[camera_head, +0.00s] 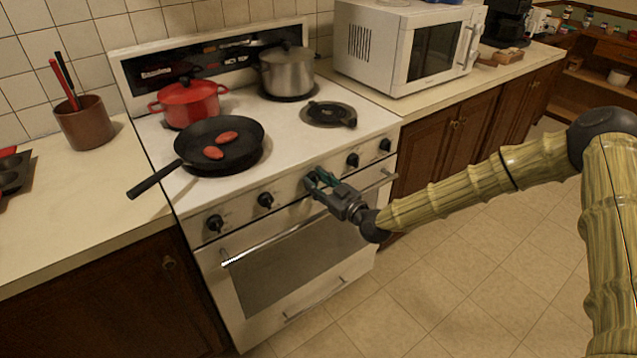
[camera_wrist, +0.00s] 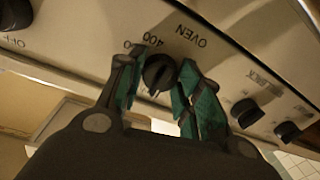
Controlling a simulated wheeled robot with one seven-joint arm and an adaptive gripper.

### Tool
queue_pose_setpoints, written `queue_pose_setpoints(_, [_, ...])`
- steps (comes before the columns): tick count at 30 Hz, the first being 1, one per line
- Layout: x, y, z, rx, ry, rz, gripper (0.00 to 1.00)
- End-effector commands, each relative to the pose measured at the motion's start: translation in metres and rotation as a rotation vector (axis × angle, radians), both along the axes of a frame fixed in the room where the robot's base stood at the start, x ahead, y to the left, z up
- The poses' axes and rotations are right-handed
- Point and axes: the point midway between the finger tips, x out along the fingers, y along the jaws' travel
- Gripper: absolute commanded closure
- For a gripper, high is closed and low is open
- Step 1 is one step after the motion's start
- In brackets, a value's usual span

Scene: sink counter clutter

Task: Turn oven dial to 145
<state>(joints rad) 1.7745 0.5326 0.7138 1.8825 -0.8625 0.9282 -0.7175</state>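The oven dial (camera_wrist: 158,72) is a round black knob on the white stove's front panel. In the wrist view it lies between the two teal-padded fingers of my gripper (camera_wrist: 160,78). The fingers stand apart on either side of the knob; whether they touch it I cannot tell. The label "OVEN" and the number "400" show upside down beside it. The dial's pointer setting is not readable. In the head view my gripper (camera_head: 314,181) is at the middle of the panel and hides the dial.
Other black knobs flank it, at left (camera_head: 265,200) and right (camera_head: 352,160). The oven handle (camera_head: 300,228) runs below the panel. A frying pan (camera_head: 226,147) with two red items, a red pot (camera_head: 190,105) and a steel pot (camera_head: 287,73) stand on the stove (camera_head: 290,135).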

Motion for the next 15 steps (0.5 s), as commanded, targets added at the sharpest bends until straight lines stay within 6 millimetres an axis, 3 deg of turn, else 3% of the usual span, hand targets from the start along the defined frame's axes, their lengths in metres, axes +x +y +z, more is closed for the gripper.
queue_pose_setpoints(7, [0.0003,-0.0007,-0.0023,0.022,0.016,-0.001,0.89])
queue_pose_setpoints(15, [0.0002,-0.0009,-0.0047,0.171,0.123,-0.001,0.89])
